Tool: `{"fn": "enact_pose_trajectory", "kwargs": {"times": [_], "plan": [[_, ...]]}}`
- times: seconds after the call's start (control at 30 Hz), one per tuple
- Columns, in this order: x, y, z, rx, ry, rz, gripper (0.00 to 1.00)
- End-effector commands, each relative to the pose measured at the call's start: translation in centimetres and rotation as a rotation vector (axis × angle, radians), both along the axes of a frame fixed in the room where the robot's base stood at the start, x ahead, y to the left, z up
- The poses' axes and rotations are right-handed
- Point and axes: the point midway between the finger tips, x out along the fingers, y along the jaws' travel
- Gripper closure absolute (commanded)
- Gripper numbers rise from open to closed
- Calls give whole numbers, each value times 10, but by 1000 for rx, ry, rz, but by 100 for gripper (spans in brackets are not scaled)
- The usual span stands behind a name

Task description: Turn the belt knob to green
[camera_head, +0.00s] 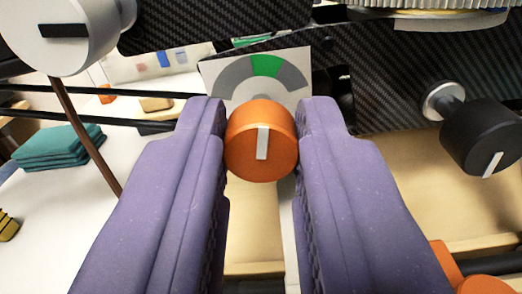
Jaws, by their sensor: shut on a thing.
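The orange belt knob (246,163) is in the middle of the camera view, with a white pointer line on its face. The line stands nearly upright. Behind and above the knob is a white dial plate (222,80) with a grey arc and a green segment (266,65) near its top. The pointer line lies roughly below the green segment. My gripper (262,140) has purple fingers on the left and right sides of the knob and is shut on it. The knob's shaft is hidden behind it.
A black knob (482,138) with a white line sticks out at the right. A white round part (62,38) is at the upper left, beside dark carbon panels (215,22). Folded teal cloths (58,147) lie on the white surface at the left. Orange parts show at the lower right.

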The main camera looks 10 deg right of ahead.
Motion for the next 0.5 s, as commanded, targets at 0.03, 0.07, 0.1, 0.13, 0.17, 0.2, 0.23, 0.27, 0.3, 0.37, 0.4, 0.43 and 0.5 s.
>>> {"fn": "enact_pose_trajectory", "kwargs": {"times": [0.03, 0.07, 0.1, 0.13, 0.17, 0.2, 0.23, 0.27, 0.3, 0.37, 0.4, 0.43, 0.5], "plan": [[-1, 0, -2, 14, 0, 0, 100], [-1, 0, -2, 21, -2, 0, 100], [-1, 0, -2, 30, -4, 0, 100], [-1, 0, -2, 36, -6, 0, 100], [-1, 0, -2, 40, -7, 0, 100], [-1, 0, -2, 44, -8, 0, 100], [0, 0, -2, 47, -9, 0, 100], [0, 0, -2, 49, -10, 0, 100], [0, 1, -2, 51, -10, 0, 100], [-1, 1, -2, 52, -11, 1, 100], [-1, 1, -2, 53, -11, 1, 100], [-1, 1, -2, 53, -10, 1, 100], [-1, 1, -2, 52, -10, 1, 100]]}}
